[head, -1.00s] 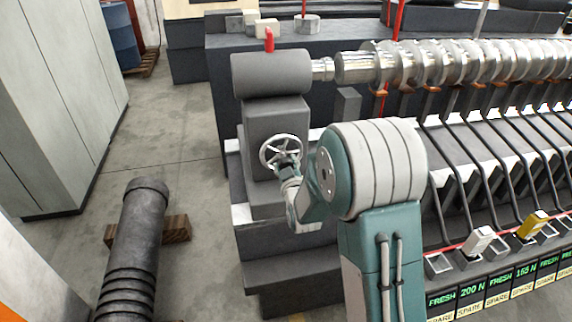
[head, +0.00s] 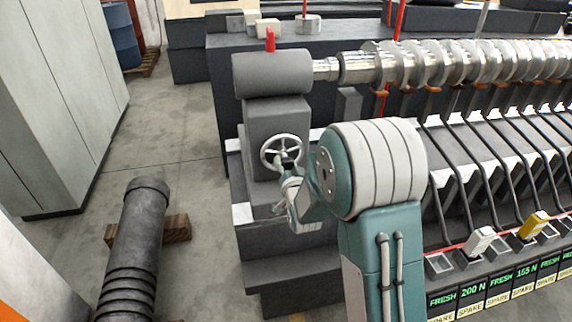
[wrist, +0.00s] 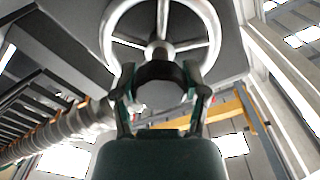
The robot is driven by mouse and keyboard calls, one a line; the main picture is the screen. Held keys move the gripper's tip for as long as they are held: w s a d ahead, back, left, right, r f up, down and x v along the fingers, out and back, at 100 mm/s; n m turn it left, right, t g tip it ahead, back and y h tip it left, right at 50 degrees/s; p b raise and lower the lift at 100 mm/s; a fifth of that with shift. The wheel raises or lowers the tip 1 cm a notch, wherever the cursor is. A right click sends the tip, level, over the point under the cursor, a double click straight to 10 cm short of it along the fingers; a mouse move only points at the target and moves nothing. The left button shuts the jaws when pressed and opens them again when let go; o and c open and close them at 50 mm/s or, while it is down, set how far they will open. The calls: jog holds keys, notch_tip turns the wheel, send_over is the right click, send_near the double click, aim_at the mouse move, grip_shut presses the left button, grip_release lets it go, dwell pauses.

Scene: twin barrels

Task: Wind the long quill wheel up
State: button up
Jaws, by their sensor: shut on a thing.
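The silver spoked hand wheel (head: 283,152) is on the face of a grey block at the near end of the long shaft. It fills the top of the wrist view, with its hub (wrist: 158,49) in the middle. My gripper (head: 290,174) is at the lower part of the wheel. In the wrist view my gripper (wrist: 160,78) has a finger on each side of a dark round handle (wrist: 158,71) that stands out near the rim, and is shut on it. In the head view my wrist and fingers hide the handle and part of the lower rim.
A steel shaft (head: 358,67) with many rings runs right from a grey drum (head: 272,74) with a red pointer. Angled levers and labelled slots line the right side. A dark ribbed barrel (head: 137,235) lies on wooden blocks at left. The floor between is clear.

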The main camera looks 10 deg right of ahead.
jog(key=m, duration=0.6)
jog(key=shift+m, duration=0.3)
dwell(0.4)
jog(key=o, duration=1.2)
jog(key=shift+c, duration=0.2)
jog(key=s, duration=1.1)
jog(key=shift+s, duration=0.4)
